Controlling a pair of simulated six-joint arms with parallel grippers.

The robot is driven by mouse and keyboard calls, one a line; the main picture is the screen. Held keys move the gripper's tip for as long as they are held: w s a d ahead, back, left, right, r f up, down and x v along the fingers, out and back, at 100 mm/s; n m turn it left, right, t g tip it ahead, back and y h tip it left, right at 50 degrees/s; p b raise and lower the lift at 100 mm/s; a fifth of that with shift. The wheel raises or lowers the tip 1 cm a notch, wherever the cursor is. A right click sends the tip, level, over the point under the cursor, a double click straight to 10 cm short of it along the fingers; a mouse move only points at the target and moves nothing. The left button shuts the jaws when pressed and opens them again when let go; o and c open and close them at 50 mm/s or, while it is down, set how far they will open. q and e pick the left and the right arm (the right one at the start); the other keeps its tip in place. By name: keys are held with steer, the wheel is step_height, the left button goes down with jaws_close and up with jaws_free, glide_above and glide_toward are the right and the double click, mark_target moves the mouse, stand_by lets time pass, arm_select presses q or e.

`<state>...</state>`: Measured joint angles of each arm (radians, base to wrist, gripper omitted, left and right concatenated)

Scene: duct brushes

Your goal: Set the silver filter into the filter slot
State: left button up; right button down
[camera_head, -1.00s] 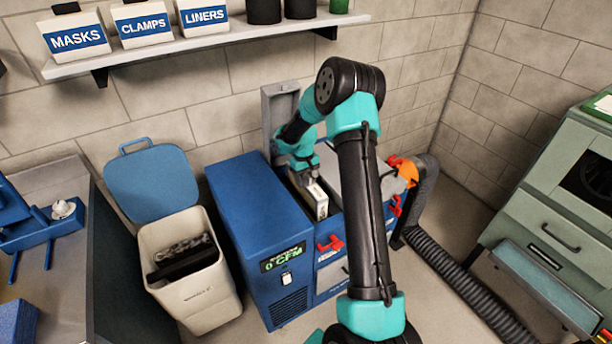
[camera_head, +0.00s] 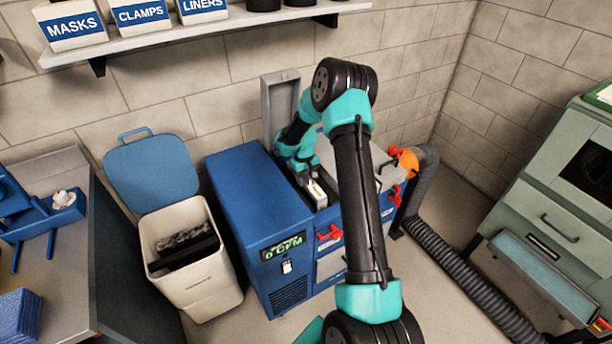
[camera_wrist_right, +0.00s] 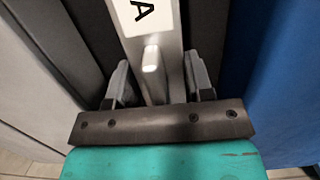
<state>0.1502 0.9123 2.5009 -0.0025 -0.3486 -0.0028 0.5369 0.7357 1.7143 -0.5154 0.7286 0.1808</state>
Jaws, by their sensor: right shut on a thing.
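The silver filter (camera_head: 317,194) stands in the opening on top of the blue machine (camera_head: 245,190), beside its tall blue housing. Only its top end shows in the head view; its lower part is hidden in the filter slot. My right gripper (camera_head: 308,178) is above the machine, shut on the filter. In the right wrist view the fingers (camera_wrist_right: 158,85) sit on both sides of the filter's raised tab, and the filter (camera_wrist_right: 165,55) carries a label with the letter A. Dark slot walls (camera_wrist_right: 92,38) run along it. My left gripper is not in view.
A grey lid (camera_head: 280,108) stands open behind the slot. Red latches (camera_head: 330,233) are on the machine's front. An orange fitting (camera_head: 406,160) and ribbed hose (camera_head: 450,265) are on the right. An open bin (camera_head: 195,265) stands left, below a wall shelf (camera_head: 210,32).

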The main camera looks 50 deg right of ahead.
steer(key=shift+s+f, duration=0.1)
steer(key=shift+f, duration=1.3)
steer(key=c, duration=0.6)
jaws_free()
steer(key=shift+o, duration=0.8)
step_height(320, 180, up, 17)
steer(key=w, duration=0.2)
steer(key=shift+w+d, duration=0.25)
steer(key=shift+d, duration=0.1)
steer(key=shift+r, duration=0.75)
steer(key=shift+r, duration=2.5)
